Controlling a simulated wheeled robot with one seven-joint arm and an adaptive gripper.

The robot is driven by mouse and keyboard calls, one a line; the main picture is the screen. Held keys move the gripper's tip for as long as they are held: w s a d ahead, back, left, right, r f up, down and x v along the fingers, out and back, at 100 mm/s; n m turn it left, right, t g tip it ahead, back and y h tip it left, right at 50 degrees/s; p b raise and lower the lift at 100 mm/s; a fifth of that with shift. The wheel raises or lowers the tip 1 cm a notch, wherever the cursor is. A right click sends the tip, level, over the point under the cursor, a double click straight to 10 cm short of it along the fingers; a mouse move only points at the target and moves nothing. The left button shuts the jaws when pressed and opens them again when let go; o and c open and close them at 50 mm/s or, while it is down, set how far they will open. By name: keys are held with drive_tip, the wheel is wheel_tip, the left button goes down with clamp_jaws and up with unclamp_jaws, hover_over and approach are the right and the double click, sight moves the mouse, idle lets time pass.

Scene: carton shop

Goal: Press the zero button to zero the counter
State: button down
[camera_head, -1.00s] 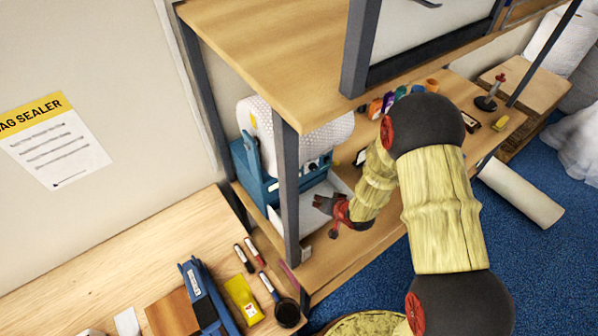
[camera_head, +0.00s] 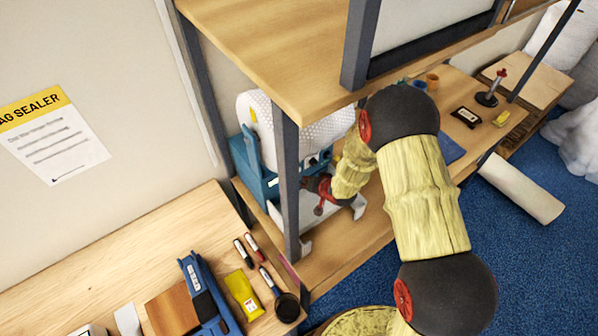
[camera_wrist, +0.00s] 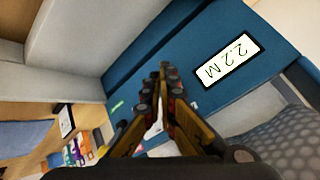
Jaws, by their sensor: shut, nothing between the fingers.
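A blue machine (camera_head: 262,184) with a white bubble-wrap roll (camera_head: 330,126) stands on the shelf behind a dark post. In the wrist view its blue face (camera_wrist: 180,60) carries a white display (camera_wrist: 228,60) reading "2.2 M", the counter. A small green mark (camera_wrist: 117,105) shows on the blue face left of my fingers; I cannot tell whether it is the zero button. My gripper (camera_wrist: 163,72) is shut and empty, its fingertips in front of the blue face. In the head view my gripper (camera_head: 316,184) is at the machine's right side; contact cannot be told.
The dark shelf post (camera_head: 287,190) and the upper wooden shelf (camera_head: 250,50) stand close to my arm. A grey-white panel (camera_wrist: 85,40) is beside the blue face. A lower bench (camera_head: 90,270) holds a blue tool, markers and a yellow packet.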

drive_tip(key=shift+w+a, duration=0.4)
drive_tip(key=shift+w, duration=0.15)
drive_tip(key=shift+w, duration=0.15)
idle(1.0)
drive_tip(key=shift+w+a, duration=0.2)
drive_tip(key=shift+w+a, duration=0.25)
drive_tip(key=shift+w, duration=0.15)
idle(1.0)
drive_tip(key=shift+s, duration=0.1)
drive_tip(key=shift+s+d, duration=0.5)
drive_tip(key=shift+s, duration=0.15)
drive_tip(key=shift+s, duration=0.1)
drive_tip(key=s+d, duration=0.1)
drive_tip(key=s, duration=0.1)
drive_tip(key=s+d, duration=0.1)
drive_tip(key=s, duration=0.1)
drive_tip(key=shift+d, duration=0.4)
